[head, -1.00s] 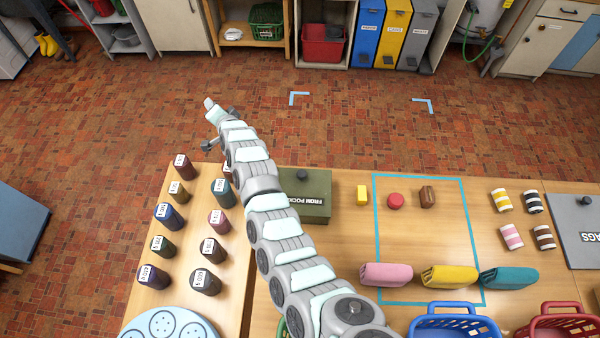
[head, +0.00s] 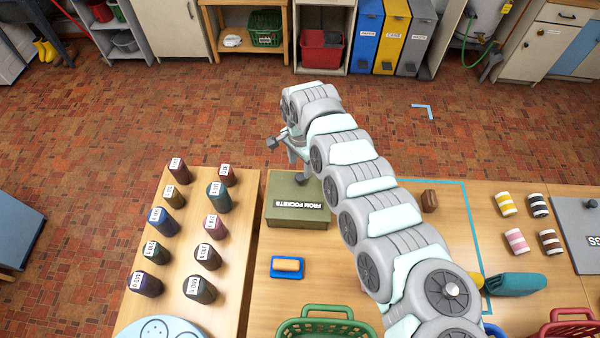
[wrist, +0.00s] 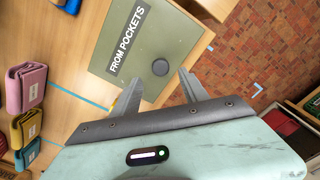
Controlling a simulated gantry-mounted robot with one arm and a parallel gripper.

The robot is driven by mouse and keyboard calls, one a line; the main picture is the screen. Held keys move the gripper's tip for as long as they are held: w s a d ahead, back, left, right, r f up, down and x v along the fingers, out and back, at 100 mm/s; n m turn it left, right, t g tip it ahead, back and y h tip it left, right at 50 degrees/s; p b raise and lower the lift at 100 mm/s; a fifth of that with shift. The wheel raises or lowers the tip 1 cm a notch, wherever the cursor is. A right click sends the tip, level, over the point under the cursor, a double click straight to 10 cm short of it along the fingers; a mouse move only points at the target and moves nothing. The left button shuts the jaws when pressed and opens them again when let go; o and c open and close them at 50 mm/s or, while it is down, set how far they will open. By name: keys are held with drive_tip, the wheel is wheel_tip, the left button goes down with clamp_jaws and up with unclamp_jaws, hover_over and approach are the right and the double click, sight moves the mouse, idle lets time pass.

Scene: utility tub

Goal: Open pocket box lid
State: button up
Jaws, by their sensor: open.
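The pocket box (head: 297,207) is olive green with a "FROM POCKETS" label and stands on the table. Its lid is closed, with a round dark knob (head: 302,178) on top. In the wrist view the box lid (wrist: 135,72) lies ahead of my gripper, and the knob (wrist: 160,67) shows just beyond and between the fingertips. My gripper (wrist: 158,84) is open and empty, above the lid's knob side; whether a finger touches the knob cannot be told. In the head view my gripper (head: 302,168) is partly hidden by my arm.
A blue tray with a tan-topped item (head: 287,267) sits in front of the box. A green basket (head: 325,325) is at the front. My arm covers part of the blue-taped area.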

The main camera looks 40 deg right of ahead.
sight(300, 176)
wheel_tip(300, 176, down, 6)
drive_tip(key=shift+r, duration=0.1)
drive_tip(key=shift+c, duration=0.3)
clamp_jaws()
idle(0.4)
idle(0.8)
